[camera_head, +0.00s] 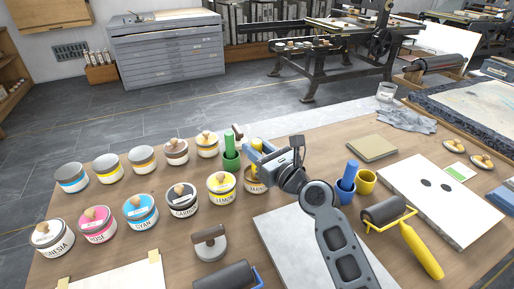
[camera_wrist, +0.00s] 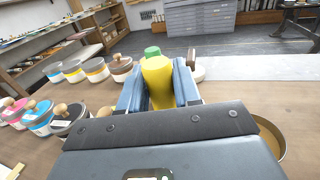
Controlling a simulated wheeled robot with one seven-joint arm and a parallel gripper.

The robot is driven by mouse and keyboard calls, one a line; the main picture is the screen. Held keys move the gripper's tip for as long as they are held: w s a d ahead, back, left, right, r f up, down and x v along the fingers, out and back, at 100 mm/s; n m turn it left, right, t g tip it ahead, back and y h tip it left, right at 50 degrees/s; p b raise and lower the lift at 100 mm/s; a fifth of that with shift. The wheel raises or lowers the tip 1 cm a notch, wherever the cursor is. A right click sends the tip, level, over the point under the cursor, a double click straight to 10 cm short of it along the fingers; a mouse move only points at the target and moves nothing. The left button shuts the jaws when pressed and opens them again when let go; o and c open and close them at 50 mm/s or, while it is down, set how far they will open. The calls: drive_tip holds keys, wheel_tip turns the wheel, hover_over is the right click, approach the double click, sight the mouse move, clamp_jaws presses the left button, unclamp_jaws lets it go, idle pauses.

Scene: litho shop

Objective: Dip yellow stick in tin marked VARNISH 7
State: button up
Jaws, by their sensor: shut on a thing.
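My gripper (camera_head: 258,156) is shut on the yellow stick (camera_wrist: 157,82), which stands between the two blue-grey fingers in the wrist view. Only a small part of the stick (camera_head: 257,143) shows in the head view. An open tin (camera_head: 257,187) with the start of VARNISH on its label is just below the gripper, at the right end of the front row. The number on it cannot be read. The arm hides much of it. Its rim (camera_wrist: 272,133) shows at the right in the wrist view. Whether the stick's lower end is inside the tin cannot be seen.
A LEMON tin (camera_head: 221,188) stands close left of the tin. A green stick in a green cup (camera_head: 231,160) stands behind. A blue stick in a blue cup (camera_head: 346,190) and an empty yellow cup (camera_head: 365,182) stand right. A grey slab (camera_head: 283,232) lies in front.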

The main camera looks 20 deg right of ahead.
drive_tip(key=shift+f, duration=0.1)
idle(0.5)
wheel_tip(320, 180, up, 7)
drive_tip(key=p, duration=0.8)
